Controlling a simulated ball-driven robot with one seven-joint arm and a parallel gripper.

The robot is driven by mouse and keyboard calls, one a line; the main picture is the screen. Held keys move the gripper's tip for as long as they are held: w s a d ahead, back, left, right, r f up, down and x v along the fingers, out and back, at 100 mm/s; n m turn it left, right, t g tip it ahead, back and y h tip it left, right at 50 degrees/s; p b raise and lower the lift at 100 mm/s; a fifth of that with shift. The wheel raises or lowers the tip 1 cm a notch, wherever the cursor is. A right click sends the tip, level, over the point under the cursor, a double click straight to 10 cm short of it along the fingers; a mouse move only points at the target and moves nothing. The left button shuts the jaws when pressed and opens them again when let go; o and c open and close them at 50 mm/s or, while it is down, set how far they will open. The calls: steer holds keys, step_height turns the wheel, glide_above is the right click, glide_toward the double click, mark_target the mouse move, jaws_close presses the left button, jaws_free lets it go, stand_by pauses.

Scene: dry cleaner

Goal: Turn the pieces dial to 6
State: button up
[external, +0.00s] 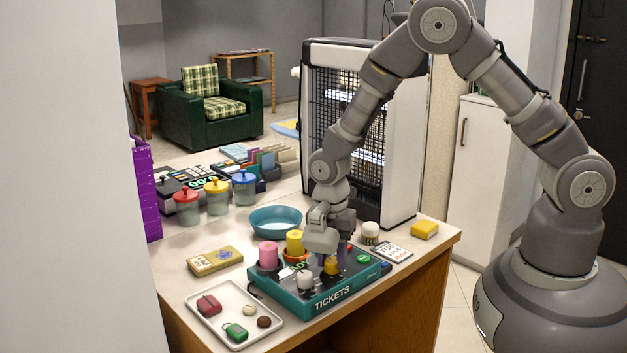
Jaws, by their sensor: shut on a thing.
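The teal ticket box (327,300), with TICKETS on its front, lies near the front edge of the counter. An orange knob (331,266) stands on its top. My gripper (332,261) points down from above and is shut on this knob, with its dark fingers at the knob's sides. A white knob (305,280) stands just to the left. The dial labels and numbers are too small or hidden, so I cannot read the setting or tell which knob is marked pieces. A green display is partly hidden behind the gripper.
Pink (268,255) and yellow thread spools (294,242) stand behind the box's left part. A white tray (226,290) with small items is at left, a blue bowl (275,222) behind. A date block (391,252) and a yellow sponge (425,229) lie at right.

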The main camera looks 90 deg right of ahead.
steer(key=m+p, duration=0.1)
steer(key=m, duration=0.5)
steer(key=shift+r, duration=0.1)
steer(key=m+p, duration=0.1)
steer(key=m, duration=0.4)
steer(key=m+p, duration=0.1)
steer(key=m, duration=0.4)
steer(key=shift+d+m+t, duration=0.1)
steer(key=shift+m+t, duration=0.2)
steer(key=shift+m, duration=0.1)
steer(key=m+p, duration=0.1)
steer(key=m, duration=0.4)
steer(key=m+p, duration=0.2)
steer(key=m, duration=0.4)
steer(key=m+p, duration=0.1)
steer(key=m, duration=0.3)
steer(key=shift+m+p, duration=0.3)
steer(key=shift+p, duration=0.1)
steer(key=m+p, duration=0.2)
steer(key=m, duration=0.3)
steer(key=shift+s+p, duration=0.1)
steer(key=shift+p, duration=0.3)
steer(key=m+p, duration=0.2)
steer(key=m, duration=0.3)
steer(key=shift+h+p, duration=0.3)
steer(key=shift+m, duration=0.3)
